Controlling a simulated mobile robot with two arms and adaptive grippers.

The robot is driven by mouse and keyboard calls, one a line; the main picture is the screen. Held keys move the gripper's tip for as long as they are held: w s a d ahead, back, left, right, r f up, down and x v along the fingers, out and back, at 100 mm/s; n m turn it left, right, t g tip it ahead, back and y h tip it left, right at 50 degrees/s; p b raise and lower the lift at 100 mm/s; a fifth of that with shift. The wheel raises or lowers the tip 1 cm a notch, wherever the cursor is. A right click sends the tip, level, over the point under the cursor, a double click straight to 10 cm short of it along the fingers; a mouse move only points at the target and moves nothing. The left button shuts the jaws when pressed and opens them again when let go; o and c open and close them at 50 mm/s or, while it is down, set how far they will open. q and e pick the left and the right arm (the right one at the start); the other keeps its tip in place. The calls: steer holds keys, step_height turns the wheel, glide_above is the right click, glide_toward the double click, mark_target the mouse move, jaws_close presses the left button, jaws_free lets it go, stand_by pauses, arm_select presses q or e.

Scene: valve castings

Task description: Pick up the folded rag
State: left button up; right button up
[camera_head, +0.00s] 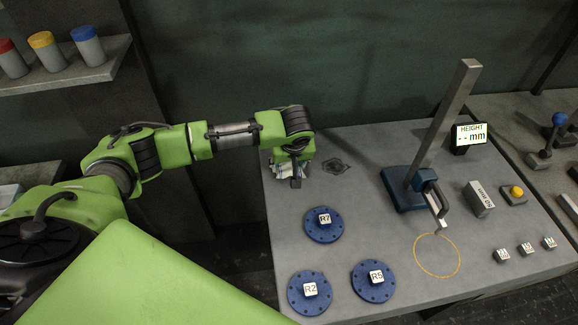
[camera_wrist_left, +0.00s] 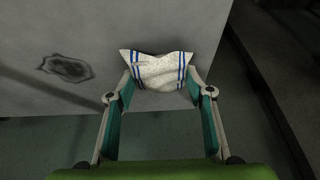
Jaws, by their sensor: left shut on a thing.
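The folded rag is white with blue stripes. In the left wrist view the rag (camera_wrist_left: 160,70) sits between the two fingertips of my left gripper (camera_wrist_left: 161,82), pinched and bulging in the middle. In the head view the rag (camera_head: 279,171) shows only in part below my left wrist, at the back left corner of the grey table (camera_head: 350,190). My left gripper (camera_head: 292,174) points down there and is shut on the rag. I cannot tell whether the rag touches the table. My right gripper is not in view.
Blue flanges R7 (camera_head: 324,225), R2 (camera_head: 310,293) and R5 (camera_head: 374,281) lie on the table. A dark stain (camera_head: 336,166) is right of my gripper. A height gauge (camera_head: 403,190) stands beyond it. A shelf (camera_head: 70,75) with capped jars is at upper left.

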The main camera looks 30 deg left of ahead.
arm_select(q)
step_height(320, 180, up, 3)
steer(key=shift+s+f+b, duration=0.1)
steer(key=shift+f+b, duration=0.05)
steer(key=shift+b, duration=0.35)
steer(key=s+r+b, duration=0.2)
steer(key=s+r, duration=0.7)
steer(key=s, duration=0.4)
steer(key=shift+s+d+r, duration=0.25)
steer(key=shift+s+r, duration=0.05)
steer(key=shift+s, duration=0.1)
